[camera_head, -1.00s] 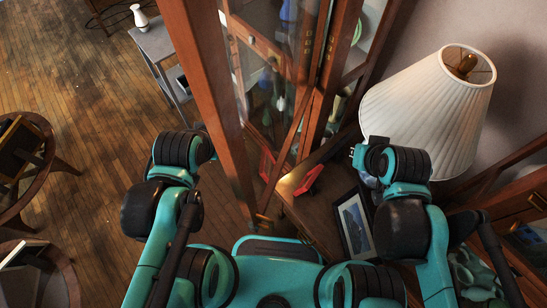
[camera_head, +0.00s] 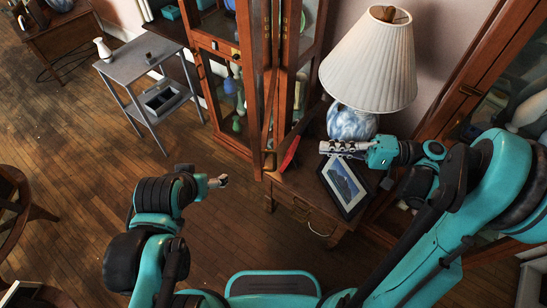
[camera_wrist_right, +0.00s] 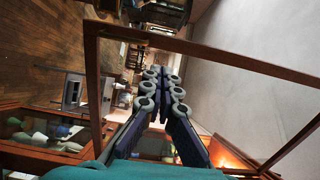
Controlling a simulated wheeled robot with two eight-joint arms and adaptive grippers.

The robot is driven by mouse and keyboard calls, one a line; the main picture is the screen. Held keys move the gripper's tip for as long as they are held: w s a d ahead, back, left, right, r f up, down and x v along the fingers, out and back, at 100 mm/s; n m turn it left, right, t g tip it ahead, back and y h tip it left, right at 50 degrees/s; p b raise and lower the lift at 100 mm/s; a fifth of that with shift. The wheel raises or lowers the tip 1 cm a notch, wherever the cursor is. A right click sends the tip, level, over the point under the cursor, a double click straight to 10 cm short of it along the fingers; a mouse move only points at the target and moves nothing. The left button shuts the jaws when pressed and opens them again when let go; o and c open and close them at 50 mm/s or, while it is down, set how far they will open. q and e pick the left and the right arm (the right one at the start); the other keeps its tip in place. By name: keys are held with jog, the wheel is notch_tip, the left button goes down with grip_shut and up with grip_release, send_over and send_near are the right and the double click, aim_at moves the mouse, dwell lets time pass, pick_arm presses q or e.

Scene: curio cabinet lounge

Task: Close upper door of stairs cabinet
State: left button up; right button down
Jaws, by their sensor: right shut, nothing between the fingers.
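A wooden cabinet with glass panes (camera_head: 200,62) stands at the top centre of the head view. A tall glazed door (camera_head: 268,100) shows nearly edge-on at its right side and looks swung out. I cannot tell for sure which door is the upper one. My right gripper (camera_head: 322,148) is shut and empty, above the small table and to the right of that door, apart from it. In the right wrist view its closed fingers (camera_wrist_right: 160,82) point away, with a wooden frame (camera_wrist_right: 200,55) crossing beyond and around them. My left gripper (camera_head: 221,181) hangs over open floor; its fingers are too small to judge.
A lamp with a white pleated shade (camera_head: 367,62) stands on the small table (camera_head: 300,185), close to my right gripper. A framed picture (camera_head: 345,188) lies there too. Another glazed cabinet (camera_head: 470,80) is at the right. A grey side table (camera_head: 140,60) stands left. Floor at centre left is clear.

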jog(key=w+a+b, duration=0.1)
jog(key=a+b, duration=0.1)
jog(key=a, duration=1.2)
jog(key=shift+w, duration=0.3)
